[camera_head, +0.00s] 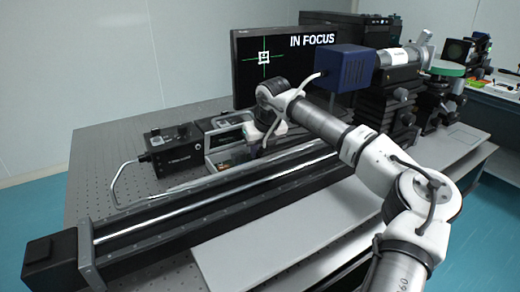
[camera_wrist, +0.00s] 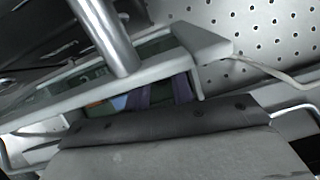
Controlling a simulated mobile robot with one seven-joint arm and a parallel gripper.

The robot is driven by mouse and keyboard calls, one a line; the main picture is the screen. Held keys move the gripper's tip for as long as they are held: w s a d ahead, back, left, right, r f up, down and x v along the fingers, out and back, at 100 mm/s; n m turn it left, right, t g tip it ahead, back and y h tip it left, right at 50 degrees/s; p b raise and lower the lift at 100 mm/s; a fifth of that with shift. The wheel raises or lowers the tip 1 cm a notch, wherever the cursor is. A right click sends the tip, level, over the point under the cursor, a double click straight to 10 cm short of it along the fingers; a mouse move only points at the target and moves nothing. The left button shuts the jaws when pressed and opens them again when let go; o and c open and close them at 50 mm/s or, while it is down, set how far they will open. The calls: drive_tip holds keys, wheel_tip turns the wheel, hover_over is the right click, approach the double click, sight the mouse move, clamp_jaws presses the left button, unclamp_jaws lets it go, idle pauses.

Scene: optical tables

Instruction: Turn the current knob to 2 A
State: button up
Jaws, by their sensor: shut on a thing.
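The power supply (camera_head: 214,126), a grey-framed box, stands on the optical table behind the long rail, just below the monitor. My gripper (camera_head: 254,141) reaches down at its right front and is shut at its front side. In the wrist view, the light frame (camera_wrist: 195,42) of the box crosses the upper part. Dark purplish finger parts (camera_wrist: 165,93) of my gripper show just past the grey gripper body and go in at that frame. The current knob is hidden by the gripper in both views, and its setting cannot be read.
A long linear rail (camera_head: 210,205) runs in front of the box. A black box (camera_head: 172,150) with a bent metal tube stands to the left. The monitor (camera_head: 270,62) reads IN FOCUS. A blue camera (camera_head: 341,68) and optics stand at the right, close to my arm.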

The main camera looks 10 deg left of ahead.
drive_tip(key=shift+f+m+b, duration=0.15)
drive_tip(key=shift+m+b, duration=0.25)
drive_tip(key=shift+b, duration=0.2)
drive_tip(key=shift+m+h, duration=0.3)
drive_tip(key=o, duration=0.7)
drive_tip(key=shift+r, duration=0.2)
drive_tip(key=b+v, duration=0.1)
drive_tip(key=v, duration=1.2)
drive_tip(key=shift+s+r, duration=0.3)
